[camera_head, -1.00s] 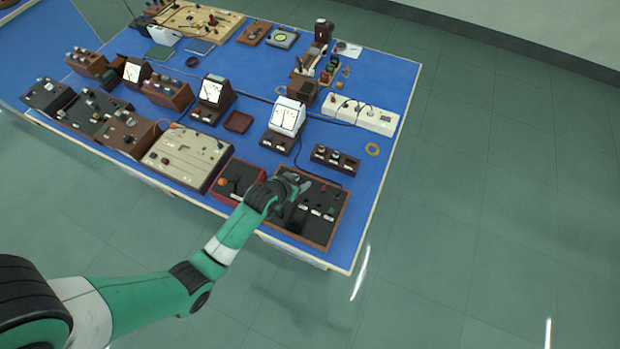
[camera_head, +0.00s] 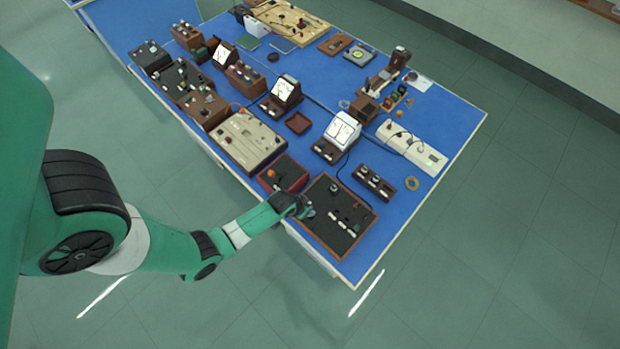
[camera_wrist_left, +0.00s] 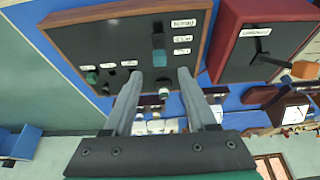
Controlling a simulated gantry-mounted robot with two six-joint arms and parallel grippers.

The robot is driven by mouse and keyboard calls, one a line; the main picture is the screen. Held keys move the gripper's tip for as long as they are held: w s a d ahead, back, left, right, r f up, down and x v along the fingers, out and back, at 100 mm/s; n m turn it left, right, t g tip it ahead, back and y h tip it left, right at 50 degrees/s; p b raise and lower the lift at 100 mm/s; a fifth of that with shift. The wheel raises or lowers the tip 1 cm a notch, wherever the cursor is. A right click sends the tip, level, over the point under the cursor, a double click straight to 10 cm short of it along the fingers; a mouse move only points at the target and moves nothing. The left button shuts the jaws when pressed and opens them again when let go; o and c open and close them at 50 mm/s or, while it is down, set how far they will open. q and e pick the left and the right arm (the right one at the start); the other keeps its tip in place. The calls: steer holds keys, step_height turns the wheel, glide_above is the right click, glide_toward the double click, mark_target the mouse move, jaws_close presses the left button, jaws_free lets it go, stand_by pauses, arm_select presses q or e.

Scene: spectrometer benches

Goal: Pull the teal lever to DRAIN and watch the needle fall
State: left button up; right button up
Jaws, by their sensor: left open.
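The teal lever (camera_wrist_left: 158,42) stands on a dark, wood-framed panel (camera_wrist_left: 110,40) in the left wrist view, beside a column of three white labels (camera_wrist_left: 182,38) too blurred to read surely. My left gripper (camera_wrist_left: 161,76) is open, its grey fingers apart with the lever in line between them; I cannot tell if they touch it. In the head view my left gripper (camera_head: 307,210) is over the left part of the panel (camera_head: 355,243) and seems to hide the lever. A white-faced meter (camera_head: 342,130) stands behind the panel; its needle is too small to read. My right gripper is not in view.
A red-framed box (camera_head: 283,174) with an orange knob sits close left of the panel. A cream console (camera_head: 247,140) is farther left. A small dark switch block (camera_head: 374,183) and a yellow ring (camera_head: 411,184) lie behind. The blue table edge is close in front.

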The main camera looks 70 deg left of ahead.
mark_target(311, 208)
arm_select(q)
steer(key=b+x, duration=0.3)
steer(key=x, duration=0.2)
steer(key=shift+w+a+f+b, duration=0.1)
steer(key=shift+w+f+b, duration=0.05)
steer(key=shift+f+b, duration=0.25)
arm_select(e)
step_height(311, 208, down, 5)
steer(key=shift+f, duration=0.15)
arm_select(q)
steer(key=shift+r, duration=0.1)
steer(key=shift+c, duration=0.3)
jaws_close()
